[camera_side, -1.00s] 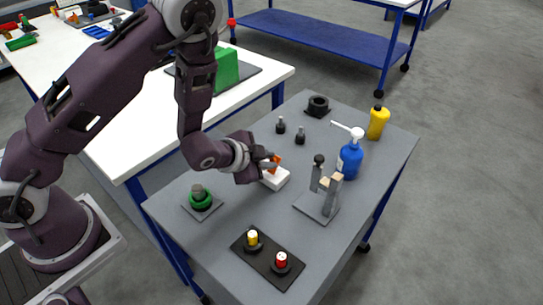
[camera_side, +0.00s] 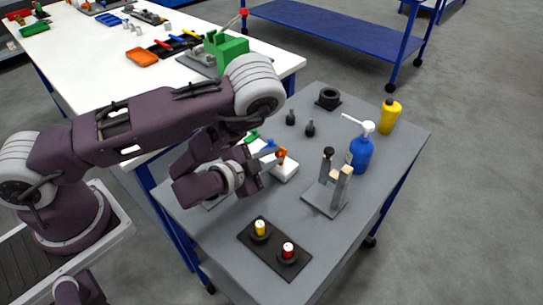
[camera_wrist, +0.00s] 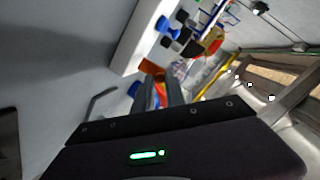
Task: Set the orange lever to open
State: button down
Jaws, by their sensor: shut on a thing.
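The orange lever (camera_side: 281,153) stands on a small white block (camera_side: 287,171) on the grey table. My gripper (camera_side: 270,155) is at the lever from the left in the side view, with its fingers shut on it. Its wrist is low and tilted over the table. In the wrist view the orange part (camera_wrist: 151,67) shows at the tips of my gripper (camera_wrist: 162,90), and the fingers hide part of it. The exact angle of the lever is hard to tell.
A stand with upright posts (camera_side: 328,190), a blue pump bottle (camera_side: 362,152) and a yellow bottle (camera_side: 389,116) are to the right. A black plate (camera_side: 270,250) with yellow and red pieces lies in front. Small dark pegs (camera_side: 310,128) and a black ring (camera_side: 327,98) stand behind.

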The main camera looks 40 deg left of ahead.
jog(key=shift+f, duration=0.1)
jog(key=c, duration=1.4)
grip_release()
jog(key=shift+w, duration=0.1)
